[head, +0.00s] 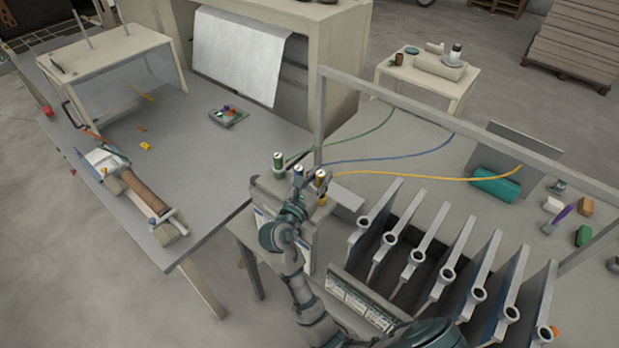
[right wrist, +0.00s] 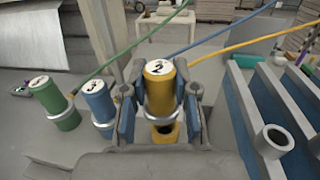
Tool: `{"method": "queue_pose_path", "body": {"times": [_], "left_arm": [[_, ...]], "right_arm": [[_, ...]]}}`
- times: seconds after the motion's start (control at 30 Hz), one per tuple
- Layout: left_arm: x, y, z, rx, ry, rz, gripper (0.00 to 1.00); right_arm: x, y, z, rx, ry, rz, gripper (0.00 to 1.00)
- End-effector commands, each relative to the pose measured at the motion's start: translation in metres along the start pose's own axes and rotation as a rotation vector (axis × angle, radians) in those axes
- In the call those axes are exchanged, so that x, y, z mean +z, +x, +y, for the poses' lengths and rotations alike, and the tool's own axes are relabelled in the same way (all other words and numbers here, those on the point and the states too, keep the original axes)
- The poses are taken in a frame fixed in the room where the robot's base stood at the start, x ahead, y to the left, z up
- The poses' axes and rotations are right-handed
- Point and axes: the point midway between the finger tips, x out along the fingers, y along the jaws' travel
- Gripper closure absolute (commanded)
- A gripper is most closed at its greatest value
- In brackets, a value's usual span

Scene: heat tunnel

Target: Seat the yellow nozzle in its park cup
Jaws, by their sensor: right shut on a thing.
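The yellow nozzle (right wrist: 160,76) has a white top with a dark mark and a pale grey collar; it stands near upright between my right gripper's fingers (right wrist: 160,98). It also shows in the head view (head: 321,176), with my right gripper (head: 312,186) at it, shut on it. A yellow cup (right wrist: 166,136) with a dark opening shows just below the nozzle in the right wrist view; I cannot tell whether the nozzle's lower end is in it. The yellow hose (head: 430,179) runs from the nozzle to the right. My left gripper is out of view.
A green nozzle (right wrist: 54,103) and a blue nozzle (right wrist: 98,103) stand close on the left, their hoses running back. A row of grey angled panels with rings (head: 415,255) is on the right. The grey table (head: 205,160) is at the left.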

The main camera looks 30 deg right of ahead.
Motion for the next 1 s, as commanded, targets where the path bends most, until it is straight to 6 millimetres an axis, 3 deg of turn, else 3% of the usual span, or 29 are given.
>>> {"method": "queue_pose_path", "body": {"times": [0.33, 0.53, 0.8, 1.0], "left_arm": [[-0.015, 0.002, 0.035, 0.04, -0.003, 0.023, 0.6], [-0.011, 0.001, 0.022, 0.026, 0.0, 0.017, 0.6], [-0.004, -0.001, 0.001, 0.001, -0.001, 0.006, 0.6], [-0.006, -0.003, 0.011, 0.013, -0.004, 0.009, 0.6]], "right_arm": [[0.003, -0.015, 0.009, 0.002, -0.005, -0.011, 1.0], [0.001, -0.023, 0.014, 0.002, -0.008, -0.014, 1.0], [-0.01, -0.019, 0.011, 0.001, -0.003, -0.005, 1.0], [-0.017, -0.021, 0.011, -0.001, -0.003, 0.0, 1.0]]}}
